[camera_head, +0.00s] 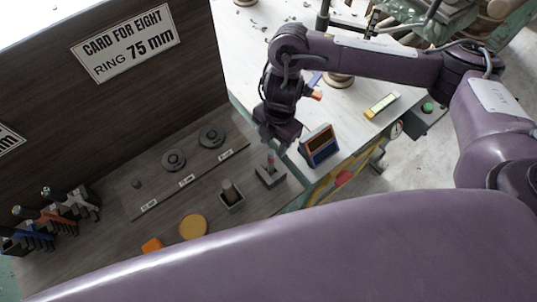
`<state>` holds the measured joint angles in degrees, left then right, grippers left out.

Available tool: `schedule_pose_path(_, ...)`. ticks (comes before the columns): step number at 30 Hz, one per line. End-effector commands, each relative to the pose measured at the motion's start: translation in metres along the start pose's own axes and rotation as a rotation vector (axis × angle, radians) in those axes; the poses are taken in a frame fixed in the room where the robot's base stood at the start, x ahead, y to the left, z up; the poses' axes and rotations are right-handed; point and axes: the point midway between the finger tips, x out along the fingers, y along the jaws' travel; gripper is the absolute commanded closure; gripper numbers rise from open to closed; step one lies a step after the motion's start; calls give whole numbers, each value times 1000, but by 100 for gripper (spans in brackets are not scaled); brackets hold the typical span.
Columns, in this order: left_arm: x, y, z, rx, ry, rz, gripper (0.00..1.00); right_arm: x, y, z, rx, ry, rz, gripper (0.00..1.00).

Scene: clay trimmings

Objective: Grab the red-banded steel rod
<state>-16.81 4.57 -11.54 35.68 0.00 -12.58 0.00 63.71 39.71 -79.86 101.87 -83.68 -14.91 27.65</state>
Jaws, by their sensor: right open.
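A small upright rod with a reddish band (271,159) stands in a square grey holder (270,176) near the right end of the dark wooden bench. My right gripper (279,143) points down just above and behind the rod in the picture. Its jaws are open and I see nothing held between them. Whether the fingers touch the rod is too small to tell. My left gripper is outside the view.
Another grey holder with a dark peg (231,195) stands left of the rod. Dark round discs (212,135) lie behind it, and a yellow disc (193,227) lies in front. A blue-framed display (319,146) stands close right of my gripper. Tools fill a rack (45,225) at far left.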

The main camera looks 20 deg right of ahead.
Motion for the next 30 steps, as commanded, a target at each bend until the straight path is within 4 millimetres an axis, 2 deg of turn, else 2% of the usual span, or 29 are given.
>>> schedule_pose_path(11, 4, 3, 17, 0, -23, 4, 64, 40, -1, -2, 2, 5, -5, 57)
schedule_pose_path(18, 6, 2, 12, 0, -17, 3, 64, 70, 0, -2, 0, 3, -2, 57)
schedule_pose_path(27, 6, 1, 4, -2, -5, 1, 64, 74, 1, -2, -2, 1, 1, 57)
schedule_pose_path(30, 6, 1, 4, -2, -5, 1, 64, 74, 1, -2, -2, 1, 0, 70)
